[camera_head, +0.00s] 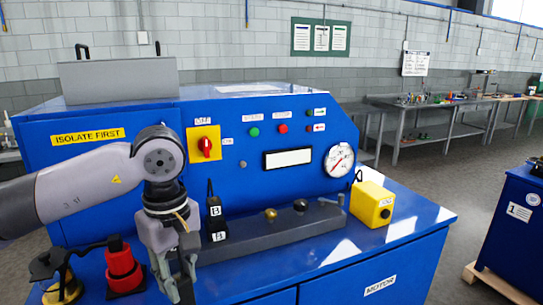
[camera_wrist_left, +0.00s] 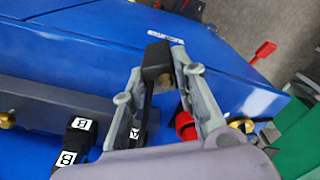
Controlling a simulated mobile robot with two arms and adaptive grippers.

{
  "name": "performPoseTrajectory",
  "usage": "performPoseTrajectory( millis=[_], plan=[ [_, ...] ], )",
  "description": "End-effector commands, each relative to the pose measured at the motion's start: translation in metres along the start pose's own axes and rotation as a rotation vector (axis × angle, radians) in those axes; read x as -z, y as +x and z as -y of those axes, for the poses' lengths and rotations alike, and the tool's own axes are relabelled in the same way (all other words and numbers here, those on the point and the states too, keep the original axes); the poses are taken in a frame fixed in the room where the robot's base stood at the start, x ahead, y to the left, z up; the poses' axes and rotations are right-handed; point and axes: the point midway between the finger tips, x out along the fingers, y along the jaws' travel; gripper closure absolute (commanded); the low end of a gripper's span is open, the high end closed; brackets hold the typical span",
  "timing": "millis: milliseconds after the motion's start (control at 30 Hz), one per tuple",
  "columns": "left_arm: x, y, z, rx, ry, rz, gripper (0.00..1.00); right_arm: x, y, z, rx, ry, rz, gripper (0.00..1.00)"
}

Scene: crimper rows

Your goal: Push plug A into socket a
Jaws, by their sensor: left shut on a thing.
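My left gripper (camera_head: 182,290) is low in front of the blue machine in the head view, left of the grey bar (camera_head: 275,232). In the left wrist view the left gripper (camera_wrist_left: 160,72) is shut on a black block (camera_wrist_left: 156,58) with a dark strip trailing from it, likely plug A; no letter shows on it. A black plug labelled B (camera_wrist_left: 80,128) stands at the bar's end, with a second B-labelled black piece against it. This pair also shows in the head view (camera_head: 214,207). A partly hidden white label shows behind the fingers. Socket a cannot be made out. My right gripper is not seen.
A red cone-shaped piece (camera_head: 122,268) and a brass piece with a black handle (camera_head: 62,288) stand left of the gripper. A yellow box (camera_head: 371,204) and a gauge (camera_head: 339,160) are at the right. The blue top right of the box is clear.

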Motion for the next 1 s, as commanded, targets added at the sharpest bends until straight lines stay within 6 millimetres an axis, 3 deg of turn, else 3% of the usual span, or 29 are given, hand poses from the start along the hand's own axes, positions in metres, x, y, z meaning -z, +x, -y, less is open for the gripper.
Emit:
performPoseTrajectory(
  millis=[200, 400, 600, 800, 1000],
  plan=[
    [0.0, 0.06, 0.032, 0.002, 0.441, 0.007, 1.0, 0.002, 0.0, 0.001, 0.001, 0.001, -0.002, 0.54],
    [-0.007, 0.094, 0.055, -0.005, 0.753, 0.014, 1.0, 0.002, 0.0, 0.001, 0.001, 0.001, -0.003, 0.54],
    [-0.011, 0.107, 0.066, -0.012, 0.897, 0.015, 1.0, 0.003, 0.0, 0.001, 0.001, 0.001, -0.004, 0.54],
    [-0.012, 0.11, 0.066, -0.013, 0.915, 0.018, 1.0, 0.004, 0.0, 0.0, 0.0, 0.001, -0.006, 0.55],
    [-0.011, 0.109, 0.067, -0.011, 0.912, 0.016, 1.0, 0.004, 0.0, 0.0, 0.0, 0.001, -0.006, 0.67]
  ],
)
